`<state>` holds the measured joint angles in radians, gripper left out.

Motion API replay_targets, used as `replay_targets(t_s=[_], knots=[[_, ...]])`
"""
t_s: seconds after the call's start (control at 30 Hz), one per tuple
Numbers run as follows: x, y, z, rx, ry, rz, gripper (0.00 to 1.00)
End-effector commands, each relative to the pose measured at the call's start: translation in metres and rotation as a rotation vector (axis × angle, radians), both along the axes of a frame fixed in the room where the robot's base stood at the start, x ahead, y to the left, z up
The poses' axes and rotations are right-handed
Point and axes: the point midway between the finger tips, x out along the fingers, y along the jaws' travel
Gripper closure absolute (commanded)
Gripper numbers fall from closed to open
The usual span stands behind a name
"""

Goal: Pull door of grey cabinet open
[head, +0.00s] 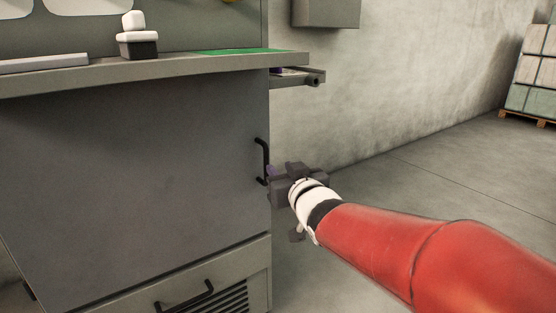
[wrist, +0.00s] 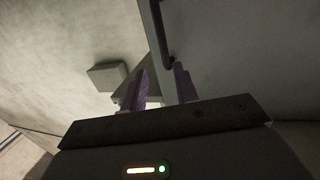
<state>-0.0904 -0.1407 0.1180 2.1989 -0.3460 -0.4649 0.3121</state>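The grey cabinet's door (head: 130,180) stands on the left of the head view and looks shut. Its black vertical handle (head: 262,161) is near the door's right edge. My gripper (head: 270,174) is at the lower end of the handle, with its fingertips partly hidden by the gripper body. In the wrist view the purple-tipped fingers (wrist: 160,88) are apart with a gap between them. The handle (wrist: 160,35) shows there just beyond the fingers, close to the right fingertip. I cannot tell whether they touch. The door's surface (wrist: 235,60) fills the right side of that view.
A worktop (head: 180,68) above the door holds a small black and white object (head: 136,36). A drawer with a black handle (head: 185,297) is below the door. A short ledge (head: 300,77) juts out right. Floor (head: 440,170) to the right is clear, with stacked boxes (head: 535,70) far back.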

Motion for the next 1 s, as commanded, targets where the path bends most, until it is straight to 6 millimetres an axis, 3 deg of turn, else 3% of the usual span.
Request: replay_targets(t_s=[0.23,0.6,1.0], knots=[[0.018,0.018,0.002,0.025,-0.045,0.042,0.7],[0.069,0.039,0.002,0.025,-0.043,0.04,0.7],[0.077,0.042,0.002,0.025,-0.043,0.038,0.7]])
